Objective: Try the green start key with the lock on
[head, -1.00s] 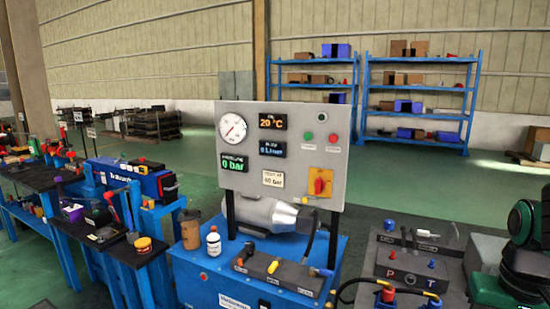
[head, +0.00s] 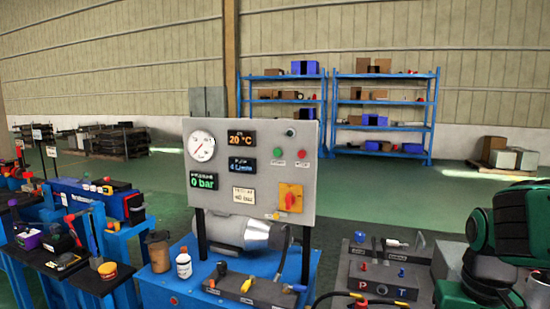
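The grey control panel (head: 227,133) stands upright on two dark posts above the blue power unit. The green start key (head: 279,154) is a small round button at the panel's right side, left of a red button (head: 302,154). Below them is a red rotary switch (head: 291,199) on a yellow plate. A small yellow item (head: 276,216) shows at the panel's lower edge; I cannot tell whether it is the lock. The pressure display (head: 203,182) reads 0 bar. My dark green arm is at the right edge, apart from the panel; my gripper is not in view.
A grey block (head: 378,278) marked P and T sits on the bench at right, with hoses in front. Blue shelves (head: 381,103) stand far back.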

